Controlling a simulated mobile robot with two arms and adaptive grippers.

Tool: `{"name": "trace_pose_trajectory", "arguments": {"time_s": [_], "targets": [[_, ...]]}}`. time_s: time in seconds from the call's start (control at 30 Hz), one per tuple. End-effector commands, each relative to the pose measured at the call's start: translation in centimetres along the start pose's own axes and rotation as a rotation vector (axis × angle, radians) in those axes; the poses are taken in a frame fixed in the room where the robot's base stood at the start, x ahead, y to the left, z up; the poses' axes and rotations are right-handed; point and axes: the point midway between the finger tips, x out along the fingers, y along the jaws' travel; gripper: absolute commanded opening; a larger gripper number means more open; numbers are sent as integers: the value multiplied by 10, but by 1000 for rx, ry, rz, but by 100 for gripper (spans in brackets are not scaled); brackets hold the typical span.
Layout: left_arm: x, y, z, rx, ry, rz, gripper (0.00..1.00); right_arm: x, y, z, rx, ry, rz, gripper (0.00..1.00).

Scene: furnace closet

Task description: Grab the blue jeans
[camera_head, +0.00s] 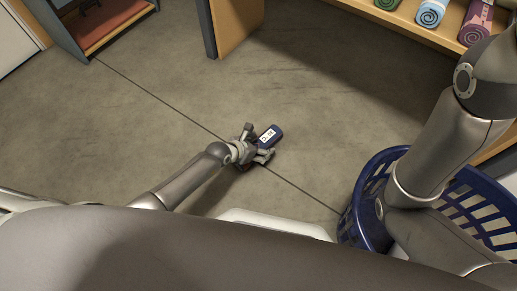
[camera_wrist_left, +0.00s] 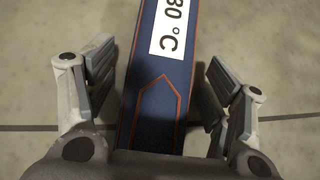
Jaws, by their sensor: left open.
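The blue jeans (camera_head: 274,133) show as a small, narrow dark blue bundle with a white label. In the left wrist view the jeans (camera_wrist_left: 156,105) have orange stitching in a pointed pocket shape, and the label reads "80 °C" or "30 °C", cut by the picture edge. My left gripper (camera_head: 258,141) is open at the near end of the jeans. In the left wrist view its fingers (camera_wrist_left: 160,70) stand on either side of the jeans, with gaps between. My right arm shows at the right; its gripper is out of view.
A blue plastic laundry basket (camera_head: 362,200) stands at the lower right, partly behind my right arm. Rolled towels (camera_head: 432,13) lie on a wooden shelf at the upper right. A wooden panel (camera_head: 236,22) stands at the top. The grey floor (camera_head: 160,95) is clear left of the jeans.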

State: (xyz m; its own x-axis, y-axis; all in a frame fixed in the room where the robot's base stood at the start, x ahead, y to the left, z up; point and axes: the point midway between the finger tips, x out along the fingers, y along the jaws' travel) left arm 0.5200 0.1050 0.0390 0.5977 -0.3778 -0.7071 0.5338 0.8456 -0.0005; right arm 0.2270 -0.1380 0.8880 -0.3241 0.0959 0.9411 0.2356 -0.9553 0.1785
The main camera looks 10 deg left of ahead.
Motion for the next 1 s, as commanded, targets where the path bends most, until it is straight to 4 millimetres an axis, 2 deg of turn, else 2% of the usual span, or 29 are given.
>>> {"name": "trace_pose_trajectory", "arguments": {"time_s": [0.27, 0.37, 0.73, 1.0], "targets": [[1, 0, 0, 0, 0, 0, 75, 2, 0, -2, -1, 5, -2, 74], [1, 0, 0, 0, 0, 0, 65, 2, 0, -2, -1, 5, -2, 74], [1, 0, 0, 0, 0, 0, 17, 2, -1, -2, 0, 5, -2, 74], [1, 0, 2, 1, -2, 0, 16, 2, 0, -1, 0, 6, -2, 74]]}}
